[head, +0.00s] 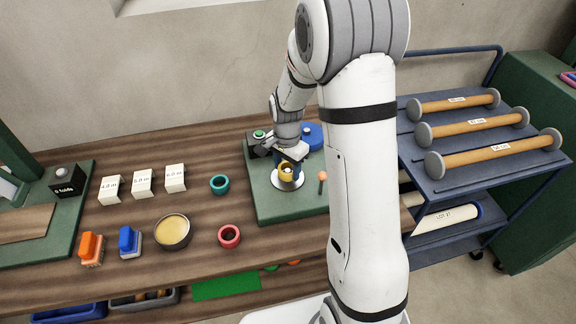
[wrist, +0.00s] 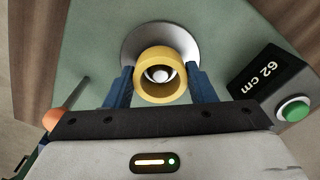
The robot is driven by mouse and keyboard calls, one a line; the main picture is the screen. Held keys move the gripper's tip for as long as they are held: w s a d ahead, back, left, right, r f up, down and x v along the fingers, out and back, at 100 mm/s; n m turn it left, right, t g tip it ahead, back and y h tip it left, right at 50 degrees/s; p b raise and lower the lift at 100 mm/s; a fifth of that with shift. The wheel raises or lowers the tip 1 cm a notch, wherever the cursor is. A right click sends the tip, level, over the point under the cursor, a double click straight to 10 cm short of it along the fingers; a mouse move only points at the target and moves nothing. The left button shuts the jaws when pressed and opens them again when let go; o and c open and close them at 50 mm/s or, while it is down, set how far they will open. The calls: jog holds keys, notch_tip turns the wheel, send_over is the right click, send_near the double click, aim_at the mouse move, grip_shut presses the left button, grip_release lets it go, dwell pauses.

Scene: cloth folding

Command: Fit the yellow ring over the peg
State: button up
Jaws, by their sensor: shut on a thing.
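The yellow ring (wrist: 160,94) is between the two blue fingers of my gripper (wrist: 160,84), which is shut on it. In the head view the ring (head: 286,173) is over the round pale base (head: 288,184) on the green mat. The pale rounded tip of the peg (wrist: 160,75) shows inside the ring's hole in the wrist view, close to centred. The ring hides the peg's shaft, so I cannot tell whether the ring is around the peg or just above it.
A black box marked 62 cm with a green button (wrist: 292,108) stands beside my gripper. An orange-topped stick (head: 322,178) and a blue round thing (head: 313,136) are close by. Teal (head: 219,184) and red (head: 229,237) rings lie on the wooden bench to the left.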

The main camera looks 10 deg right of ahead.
jog(key=shift+f+b, duration=0.4)
jog(key=shift+f, duration=0.05)
dwell(0.3)
jog(key=o, duration=1)
jog(key=shift+r, duration=0.1)
notch_tip(320, 180, up, 8)
jog(key=shift+f, duration=0.2)
dwell(0.3)
